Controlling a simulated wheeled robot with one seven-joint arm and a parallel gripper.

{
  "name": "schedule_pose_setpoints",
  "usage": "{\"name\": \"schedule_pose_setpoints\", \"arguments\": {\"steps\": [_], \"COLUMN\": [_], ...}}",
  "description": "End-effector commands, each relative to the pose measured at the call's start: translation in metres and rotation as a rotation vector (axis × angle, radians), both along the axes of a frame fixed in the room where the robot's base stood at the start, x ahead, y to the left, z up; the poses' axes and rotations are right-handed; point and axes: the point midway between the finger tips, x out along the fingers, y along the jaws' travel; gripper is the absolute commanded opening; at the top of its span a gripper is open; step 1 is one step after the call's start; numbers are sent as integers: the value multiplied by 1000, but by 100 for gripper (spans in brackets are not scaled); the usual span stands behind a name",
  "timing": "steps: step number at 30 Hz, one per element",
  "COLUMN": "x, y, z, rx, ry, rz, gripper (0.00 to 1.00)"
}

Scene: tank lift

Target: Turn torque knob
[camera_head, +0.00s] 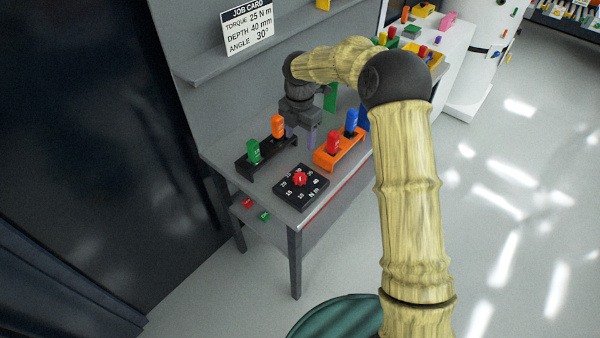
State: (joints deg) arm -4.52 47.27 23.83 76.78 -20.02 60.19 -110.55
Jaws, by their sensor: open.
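The torque knob (299,178) is red and sits in the middle of a black square dial plate (313,196) with white numbers and "N m" on it. The plate lies at the front corner of the grey workbench. My gripper (302,140) hangs above the bench, behind the knob and apart from it, between the black and orange racks. It is open, though its fingers are small and partly hidden. A job card (249,27) on the back panel reads torque 25 N m, depth 40 mm, angle 30°. The knob's exact pointing is too small to tell.
A black rack (258,163) with green and orange pieces stands left of my gripper. An orange rack (345,157) with red and blue pieces stands right. A shelf (225,65) juts out above the bench. Red and green pieces lie on the lower shelf.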

Motion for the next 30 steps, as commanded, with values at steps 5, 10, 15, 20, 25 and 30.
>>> {"name": "schedule_pose_setpoints", "arguments": {"steps": [5,10,15,20,25,30], "x": [0,0,0,-1,-1,-1], "y": [1,1,1,0,1,1], "z": [0,-2,-15,-40,-70,-99], "rx": [1,1,0,0,0,0], "ry": [-1,-1,1,3,3,2], "rz": [3,2,1,0,1,0], "gripper": [60,60,60,60,60,60]}}
